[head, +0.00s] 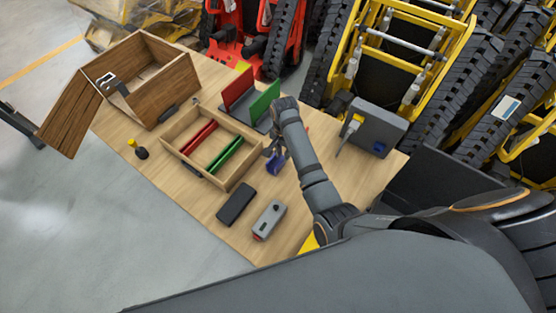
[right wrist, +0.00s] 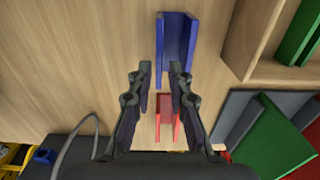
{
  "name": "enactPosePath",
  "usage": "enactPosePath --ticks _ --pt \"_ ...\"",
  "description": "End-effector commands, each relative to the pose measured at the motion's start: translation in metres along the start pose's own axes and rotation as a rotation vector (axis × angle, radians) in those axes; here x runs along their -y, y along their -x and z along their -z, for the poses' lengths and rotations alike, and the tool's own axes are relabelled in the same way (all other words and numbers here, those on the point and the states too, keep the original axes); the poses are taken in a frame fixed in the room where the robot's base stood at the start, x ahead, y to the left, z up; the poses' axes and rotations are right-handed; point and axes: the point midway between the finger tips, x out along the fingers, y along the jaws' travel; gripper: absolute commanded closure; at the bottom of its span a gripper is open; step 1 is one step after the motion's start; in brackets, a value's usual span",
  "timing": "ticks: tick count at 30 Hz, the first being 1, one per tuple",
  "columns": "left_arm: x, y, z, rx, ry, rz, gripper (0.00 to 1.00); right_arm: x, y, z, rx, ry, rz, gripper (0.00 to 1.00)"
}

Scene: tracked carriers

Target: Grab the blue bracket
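The blue bracket (head: 274,166) lies on the wooden table, just right of the open wooden tray, partly hidden by my right gripper. In the right wrist view it is a blue channel-shaped piece (right wrist: 177,40) lying lengthwise ahead of the fingers. My right gripper (head: 274,149) hangs over it. A red bracket (right wrist: 168,118) lies between the fingers farther back. My left gripper is not in view.
The tray (head: 190,165) holds red and green brackets. A grey holder with red and green plates (head: 265,102) stands behind. A hinged wooden box (head: 160,95), black phone-like block (head: 236,203), grey device (head: 269,219) and grey box (head: 372,127) share the table. Tracked carriers stand beyond.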

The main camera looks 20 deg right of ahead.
Motion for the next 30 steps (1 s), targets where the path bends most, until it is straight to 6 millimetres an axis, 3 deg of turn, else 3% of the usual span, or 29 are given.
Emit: enactPosePath --ticks 4,7,14,20,25,30 --pt "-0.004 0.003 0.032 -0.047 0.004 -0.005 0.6 -0.001 -0.005 -0.002 0.002 0.0 -0.002 0.81" --pt "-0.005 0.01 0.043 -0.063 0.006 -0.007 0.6 -0.002 -0.02 -0.005 0.004 0.0 -0.004 0.81" --pt "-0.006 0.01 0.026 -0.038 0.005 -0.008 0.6 -0.002 -0.051 -0.006 0.001 -0.001 0.0 0.81" --pt "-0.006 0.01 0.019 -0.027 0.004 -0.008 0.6 -0.002 -0.053 -0.006 0.0 -0.001 0.001 0.81" --pt "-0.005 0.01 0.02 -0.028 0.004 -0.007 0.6 -0.002 -0.052 -0.006 0.0 -0.001 0.0 1.0" --pt "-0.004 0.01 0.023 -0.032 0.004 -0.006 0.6 -0.001 -0.052 -0.006 0.0 -0.001 0.0 1.0"
